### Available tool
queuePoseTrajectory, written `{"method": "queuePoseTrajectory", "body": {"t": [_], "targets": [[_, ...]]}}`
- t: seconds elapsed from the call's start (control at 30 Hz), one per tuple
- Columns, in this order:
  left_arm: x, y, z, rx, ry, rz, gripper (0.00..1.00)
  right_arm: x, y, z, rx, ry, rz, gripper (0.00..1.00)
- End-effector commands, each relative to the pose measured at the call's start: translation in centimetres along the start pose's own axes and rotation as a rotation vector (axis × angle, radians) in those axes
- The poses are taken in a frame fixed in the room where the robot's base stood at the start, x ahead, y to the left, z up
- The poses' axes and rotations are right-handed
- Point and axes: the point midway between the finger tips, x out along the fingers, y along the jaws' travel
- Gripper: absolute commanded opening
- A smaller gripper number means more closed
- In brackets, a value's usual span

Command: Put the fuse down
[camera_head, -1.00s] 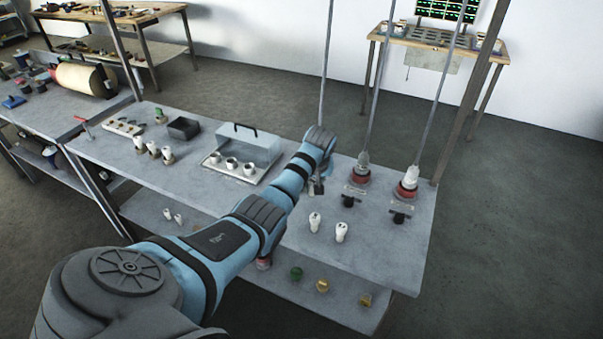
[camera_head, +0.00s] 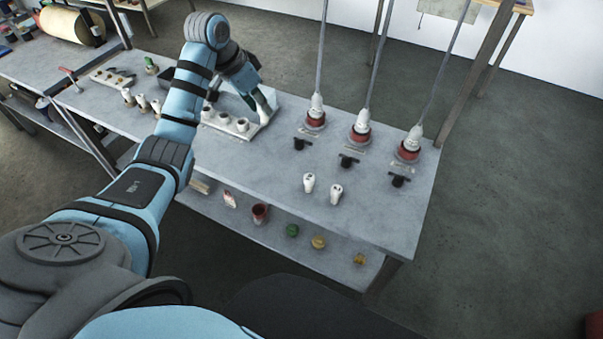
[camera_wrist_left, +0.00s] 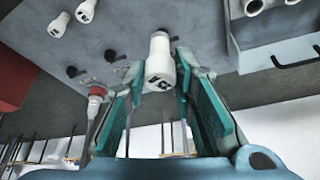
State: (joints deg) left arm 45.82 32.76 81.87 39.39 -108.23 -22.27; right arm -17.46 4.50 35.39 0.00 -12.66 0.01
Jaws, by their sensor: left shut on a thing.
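My left gripper (camera_head: 263,108) is above the bench, by the right end of the white holder (camera_head: 233,130) with its round cups. It is shut on a white fuse. In the left wrist view the fuse (camera_wrist_left: 159,62) sits between the teal fingers (camera_wrist_left: 160,90), its two-slotted end towards the camera. Whether its far end touches the bench is unclear. Two other white fuses (camera_head: 309,182) (camera_head: 336,194) stand on the bench to the right; both also show in the left wrist view (camera_wrist_left: 86,10) (camera_wrist_left: 56,24). My right gripper is not in view.
Three red and white connectors (camera_head: 361,128) with cables stand along the back right of the bench, black pieces (camera_head: 348,161) in front. More white pieces (camera_head: 142,101) stand left of the holder. The bench's front right (camera_head: 385,225) is clear. The lower shelf holds coloured parts (camera_head: 318,242).

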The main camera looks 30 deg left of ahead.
Motion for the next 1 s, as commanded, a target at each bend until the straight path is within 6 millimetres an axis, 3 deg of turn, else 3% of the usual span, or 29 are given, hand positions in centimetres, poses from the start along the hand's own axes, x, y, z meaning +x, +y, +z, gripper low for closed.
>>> {"method": "queuePoseTrajectory", "body": {"t": [0.2,0.3,0.63,0.97,1.0], "targets": [[8.1,0.2,3.4,-0.005,-0.006,0.004,0.00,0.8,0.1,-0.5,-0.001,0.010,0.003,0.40],[10.7,0.2,4.4,-0.005,-0.003,0.002,0.00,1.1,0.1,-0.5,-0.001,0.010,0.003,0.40],[15.8,0.2,6.4,-0.005,-0.001,0.001,0.00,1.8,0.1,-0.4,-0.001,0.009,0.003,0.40],[16.2,0.1,6.6,-0.005,-0.001,-0.001,0.00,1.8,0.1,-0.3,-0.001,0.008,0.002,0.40],[16.3,0.1,6.6,-0.005,-0.001,-0.001,0.25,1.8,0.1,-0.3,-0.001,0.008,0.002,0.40]]}}
